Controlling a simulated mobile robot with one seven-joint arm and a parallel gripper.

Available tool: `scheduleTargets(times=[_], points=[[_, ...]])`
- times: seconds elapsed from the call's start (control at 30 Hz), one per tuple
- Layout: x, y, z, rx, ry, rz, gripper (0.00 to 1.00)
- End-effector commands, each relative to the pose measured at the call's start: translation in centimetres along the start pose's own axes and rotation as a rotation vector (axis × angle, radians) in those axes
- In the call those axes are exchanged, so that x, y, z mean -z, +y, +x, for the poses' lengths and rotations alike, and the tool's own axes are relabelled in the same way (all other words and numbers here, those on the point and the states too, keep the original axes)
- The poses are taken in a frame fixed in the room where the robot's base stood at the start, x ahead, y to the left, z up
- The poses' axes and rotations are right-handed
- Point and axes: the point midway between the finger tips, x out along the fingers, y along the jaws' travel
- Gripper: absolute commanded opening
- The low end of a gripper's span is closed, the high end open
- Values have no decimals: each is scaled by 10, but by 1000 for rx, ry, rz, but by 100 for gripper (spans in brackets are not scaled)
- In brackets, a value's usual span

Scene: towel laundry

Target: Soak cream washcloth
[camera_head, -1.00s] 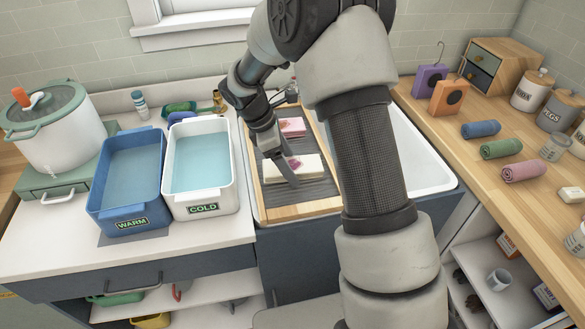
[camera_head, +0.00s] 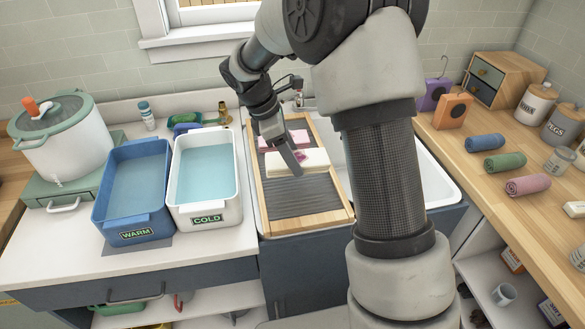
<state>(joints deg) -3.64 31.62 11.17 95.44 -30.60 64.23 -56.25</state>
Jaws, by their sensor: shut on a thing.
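The cream washcloth (camera_head: 314,160) lies as a folded pad on the ribbed grey washboard (camera_head: 300,192), which has a wooden frame. The blue tub marked WARM (camera_head: 134,238) and the white tub marked COLD (camera_head: 208,223) stand side by side on the left counter. Both hold bluish water.
A pink folded item (camera_head: 297,136) lies behind the washcloth on the board. A white sink (camera_head: 440,187) is partly hidden by my arm. Rolled blue (camera_head: 485,142), green (camera_head: 505,162) and pink (camera_head: 528,185) towels lie on the right counter. A lidded pot (camera_head: 62,137) stands far left.

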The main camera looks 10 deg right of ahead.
Motion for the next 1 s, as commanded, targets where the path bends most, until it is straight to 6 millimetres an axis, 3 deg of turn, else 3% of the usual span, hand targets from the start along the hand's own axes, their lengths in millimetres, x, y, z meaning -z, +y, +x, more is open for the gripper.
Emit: scheduleTargets(times=[0.17,0.33,0.67,0.8,1.0], points=[[-6,2,-27,-8,2,-16,33],[22,12,-57,-73,1,-176,33],[154,31,-145,-332,2,-801,33],[212,25,-183,-442,2,-1061,33],[279,8,-228,-571,2,-1368,33]])
